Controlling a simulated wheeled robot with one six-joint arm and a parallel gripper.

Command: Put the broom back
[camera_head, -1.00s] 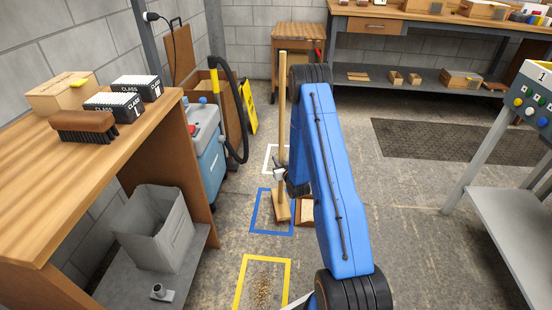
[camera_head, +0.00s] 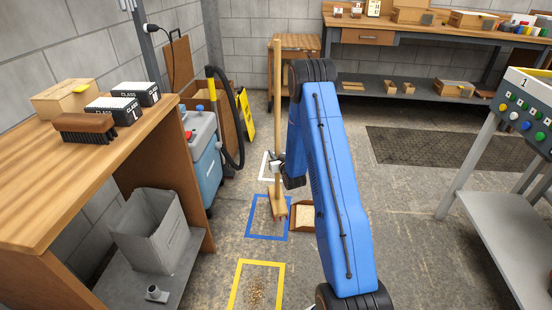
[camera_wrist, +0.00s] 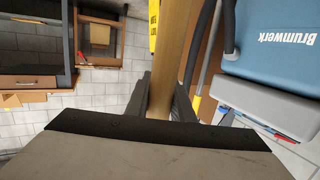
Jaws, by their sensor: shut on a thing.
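The broom (camera_head: 277,100) stands upright, with a long wooden handle and a wooden head (camera_head: 278,206) low over the blue floor outline (camera_head: 250,236). I cannot tell whether its bristles touch the floor. In the wrist view, the handle (camera_wrist: 174,45) runs down between my dark fingers (camera_wrist: 161,103). The handle's grasped part is partly hidden by the gripper.
A white floor outline (camera_head: 264,165) lies behind the broom. A tray (camera_head: 303,217) of pale material lies just right of the head. A yellow outline (camera_head: 233,290) surrounds debris in front.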

